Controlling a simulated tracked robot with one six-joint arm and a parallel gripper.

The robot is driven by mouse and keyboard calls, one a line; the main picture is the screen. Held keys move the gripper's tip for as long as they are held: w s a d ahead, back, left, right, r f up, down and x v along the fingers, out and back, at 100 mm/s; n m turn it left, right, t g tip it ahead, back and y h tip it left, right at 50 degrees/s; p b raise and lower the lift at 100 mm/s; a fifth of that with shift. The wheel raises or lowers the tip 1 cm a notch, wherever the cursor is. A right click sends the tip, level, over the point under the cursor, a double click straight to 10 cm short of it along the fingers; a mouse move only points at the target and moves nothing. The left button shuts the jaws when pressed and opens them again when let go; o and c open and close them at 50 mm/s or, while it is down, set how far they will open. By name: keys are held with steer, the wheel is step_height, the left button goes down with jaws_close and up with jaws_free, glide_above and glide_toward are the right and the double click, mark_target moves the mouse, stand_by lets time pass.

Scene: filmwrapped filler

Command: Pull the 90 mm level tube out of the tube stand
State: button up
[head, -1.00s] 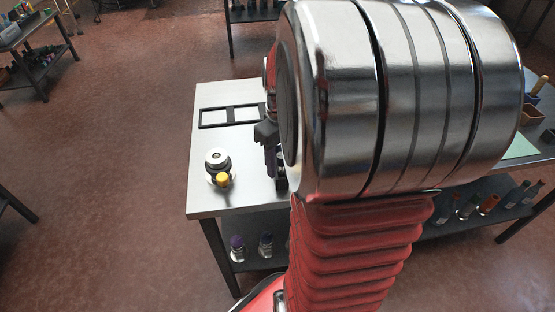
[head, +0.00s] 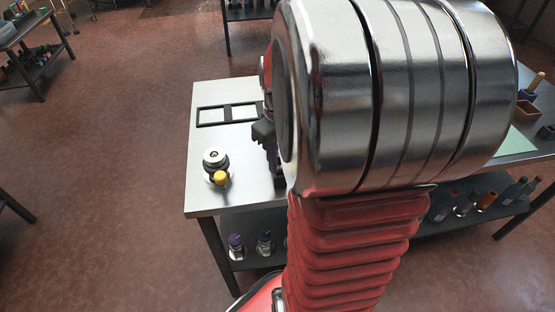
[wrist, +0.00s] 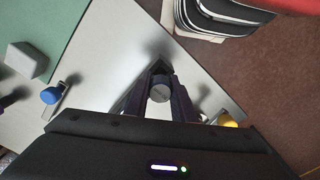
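In the wrist view, my gripper (wrist: 161,88) has its two dark fingers on either side of a round grey end (wrist: 160,94), which looks like the top of a tube. I cannot tell whether the fingers touch it. A black shape at the fingertips may be part of the stand, but I cannot make out its form. In the head view, my gripper (head: 277,182) points down over the right part of the small table, partly behind my arm. My arm hides the tube and most of the stand there.
The wrist view shows a blue-capped item (wrist: 50,95) and a grey block (wrist: 24,60) by a green mat (wrist: 62,25).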

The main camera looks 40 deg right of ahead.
jaws_close()
steer(key=shift+r, duration=1.45)
stand_by(1.3)
steer(key=shift+r, duration=1.4)
steer(key=shift+r, duration=0.35)
steer(key=shift+r, duration=1.4)
steer(key=shift+r, duration=0.35)
steer(key=shift+r, duration=0.35)
steer(key=shift+r, duration=0.35)
steer(key=shift+r, duration=0.35)
